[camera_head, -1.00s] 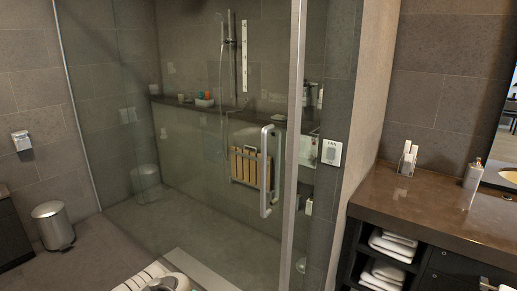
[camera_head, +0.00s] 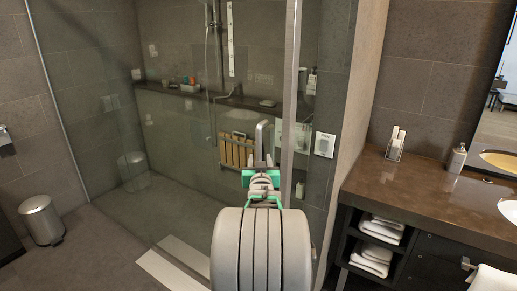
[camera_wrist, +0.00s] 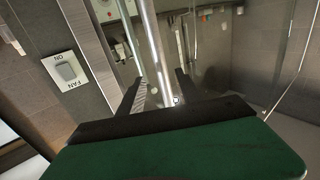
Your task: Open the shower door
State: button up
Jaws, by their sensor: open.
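The glass shower door (camera_head: 243,115) stands closed beside a vertical metal frame post (camera_head: 291,110). Its silver bar handle (camera_head: 259,143) shows only at the top in the head view, the rest hidden behind my arm and gripper. My gripper (camera_head: 261,172) is at handle height, in front of the glass. In the wrist view my gripper (camera_wrist: 157,85) has its two dark fingers apart, with a bright bar (camera_wrist: 152,50) that looks like the handle running between them. I cannot tell whether the fingers touch it.
A fan switch (camera_head: 324,145) is on the wall right of the post. The vanity counter (camera_head: 420,190) stands at the right, with towels on shelves below. A bin (camera_head: 41,219) stands at the far left.

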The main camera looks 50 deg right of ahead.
aim_at(259, 153)
jog(key=p+x, duration=0.2)
jog(key=x, duration=0.4)
jog(key=shift+w+d, duration=0.15)
jog(key=shift+w, duration=0.1)
grip_shut()
dwell(1.1)
